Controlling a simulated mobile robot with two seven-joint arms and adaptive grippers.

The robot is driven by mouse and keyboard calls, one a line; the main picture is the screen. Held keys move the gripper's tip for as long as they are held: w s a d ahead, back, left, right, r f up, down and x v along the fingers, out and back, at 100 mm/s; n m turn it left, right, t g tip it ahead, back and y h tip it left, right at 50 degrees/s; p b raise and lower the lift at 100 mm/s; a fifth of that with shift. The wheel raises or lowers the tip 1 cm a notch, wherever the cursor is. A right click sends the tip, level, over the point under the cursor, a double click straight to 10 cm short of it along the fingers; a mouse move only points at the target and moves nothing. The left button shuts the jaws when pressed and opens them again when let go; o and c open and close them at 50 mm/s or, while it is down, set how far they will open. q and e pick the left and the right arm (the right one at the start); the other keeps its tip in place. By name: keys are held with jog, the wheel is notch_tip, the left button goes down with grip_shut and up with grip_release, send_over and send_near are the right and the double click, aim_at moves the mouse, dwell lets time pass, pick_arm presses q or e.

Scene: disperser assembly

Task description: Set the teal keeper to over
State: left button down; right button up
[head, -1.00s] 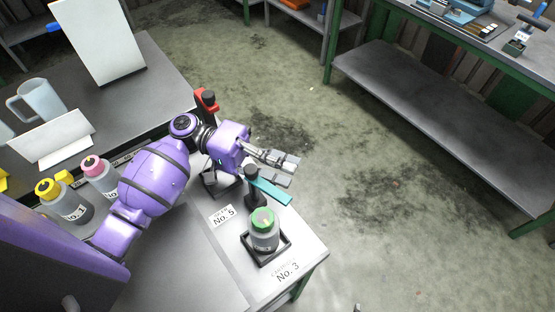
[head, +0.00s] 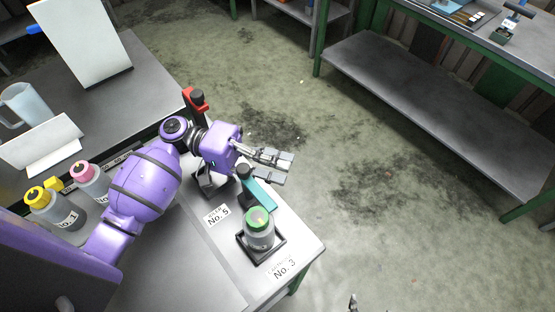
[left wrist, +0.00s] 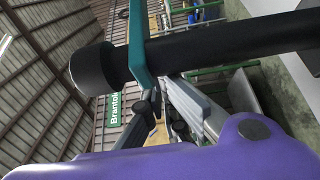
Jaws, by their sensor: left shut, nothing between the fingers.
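The teal keeper (head: 260,194) is a flat bar on a black post (head: 243,172) beside station No. 3. It points toward the green-capped bottle (head: 258,236), and its free end is close to the far edge of the cap. Whether it overlaps the cap is hard to tell. My left gripper (head: 282,169) is shut and empty, just beyond the keeper; contact cannot be made out. In the left wrist view the teal bar (left wrist: 139,40) and the dark post (left wrist: 215,45) cross in front of the fingers (left wrist: 180,105). A small grey tip (head: 353,302) at the bottom edge may be my right gripper.
The bottle stands in a black square tray (head: 278,251) near the table corner. A red keeper (head: 196,100) on another post stands behind my left wrist. Yellow-capped (head: 53,212) and pink-capped (head: 93,184) bottles are at left. Open floor lies to the right.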

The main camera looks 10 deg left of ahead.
pick_arm(q)
jog(key=shift+s+d+f+g, duration=0.1)
jog(key=shift+s+d+g, duration=0.1)
jog(key=shift+s, duration=0.15)
jog(key=shift+s+d+f+g, duration=0.1)
jog(key=shift+s+g, duration=0.1)
jog(key=shift+s, duration=0.15)
notch_tip(320, 180, up, 10)
jog(key=w, duration=0.1)
jog(key=shift+w+a+r+t, duration=0.2)
jog(key=shift+a+r+t, duration=0.05)
jog(key=shift+a+t, duration=0.15)
